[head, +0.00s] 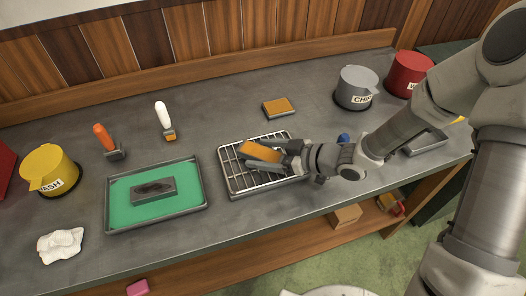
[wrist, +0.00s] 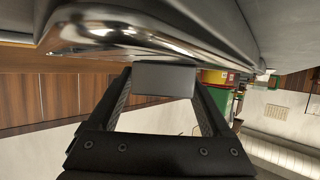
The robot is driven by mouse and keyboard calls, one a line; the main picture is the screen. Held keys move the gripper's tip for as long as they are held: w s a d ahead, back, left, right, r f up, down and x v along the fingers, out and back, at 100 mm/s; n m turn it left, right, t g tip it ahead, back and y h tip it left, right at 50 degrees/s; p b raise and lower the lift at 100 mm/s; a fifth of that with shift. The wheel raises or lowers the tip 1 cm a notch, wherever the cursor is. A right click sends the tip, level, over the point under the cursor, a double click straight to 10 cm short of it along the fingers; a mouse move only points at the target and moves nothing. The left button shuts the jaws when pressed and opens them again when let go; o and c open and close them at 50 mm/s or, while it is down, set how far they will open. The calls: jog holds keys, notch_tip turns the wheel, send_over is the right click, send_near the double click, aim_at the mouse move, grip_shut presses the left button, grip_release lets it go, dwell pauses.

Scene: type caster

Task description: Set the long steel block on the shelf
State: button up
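My gripper (head: 272,155) is low over a wire rack (head: 228,177) on the grey bench. It is closed on an orange-topped block (head: 258,151), held tilted at the rack. In the wrist view a plain grey face of the held block (wrist: 165,80) fills the gap between my fingertips. A long grey block (head: 153,190) with a dark mark on top lies on the green mat of a tray at left; it looks like steel. A grey flat piece (head: 426,142) lies at right, partly behind my arm. A wooden shelf (head: 235,250) runs below the bench.
Another orange-topped block (head: 281,107) lies behind the rack. Orange-handled (head: 104,138) and white-handled (head: 163,115) tools stand behind the tray (head: 111,228). Yellow (head: 48,170), grey (head: 356,88) and red (head: 407,73) pots and a white cloth (head: 60,246) are on the bench. A box (head: 345,215) sits on the shelf.

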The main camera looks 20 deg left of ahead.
jog(key=shift+f, duration=0.1)
dwell(0.4)
jog(key=w+p+v, duration=0.1)
jog(key=p+v, duration=0.2)
jog(key=v, duration=1.3)
jog(key=shift+s+d+r, duration=0.25)
jog(key=shift+s, duration=0.05)
jog(key=shift+o, duration=0.4)
jog(key=shift+d+r, duration=0.1)
jog(key=shift+d, duration=0.4)
